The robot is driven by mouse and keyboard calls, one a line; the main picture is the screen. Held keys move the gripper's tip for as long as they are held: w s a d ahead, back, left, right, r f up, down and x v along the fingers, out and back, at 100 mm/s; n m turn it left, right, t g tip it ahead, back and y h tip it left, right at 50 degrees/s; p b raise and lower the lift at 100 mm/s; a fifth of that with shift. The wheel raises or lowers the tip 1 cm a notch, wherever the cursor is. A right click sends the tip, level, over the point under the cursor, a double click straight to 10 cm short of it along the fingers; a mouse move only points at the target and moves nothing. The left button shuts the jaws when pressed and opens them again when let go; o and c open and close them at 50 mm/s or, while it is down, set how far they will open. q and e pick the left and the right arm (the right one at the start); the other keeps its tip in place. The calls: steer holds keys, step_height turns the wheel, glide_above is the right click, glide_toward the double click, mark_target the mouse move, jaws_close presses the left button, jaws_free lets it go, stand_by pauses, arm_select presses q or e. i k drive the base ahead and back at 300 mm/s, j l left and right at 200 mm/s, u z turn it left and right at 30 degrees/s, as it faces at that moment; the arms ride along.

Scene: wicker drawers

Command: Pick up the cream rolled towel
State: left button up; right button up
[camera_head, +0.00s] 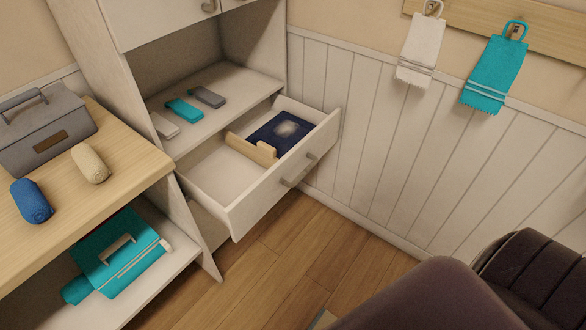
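The cream rolled towel (90,163) lies on the light wooden counter (118,143) at the left of the head view. It is a short roll lying on its side, in full view, with nothing on top of it. A blue rolled towel (32,201) lies to its left and nearer, apart from it. Neither of my grippers is in view, so nothing is seen touching the cream towel.
A grey case (44,137) stands behind the towels. A teal case (122,255) sits on the shelf below. An open drawer (270,197) juts out, holding a dark blue item (280,138). Dark padded furniture (535,270) fills the lower right. Wooden floor (270,265) lies between.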

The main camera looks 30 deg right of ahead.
mark_target(90, 164)
steer(key=i+l+u, duration=0.1)
steer(key=l+u, duration=0.3)
steer(key=l, duration=0.5)
steer(key=l+u, duration=0.4)
steer(key=l, duration=0.45)
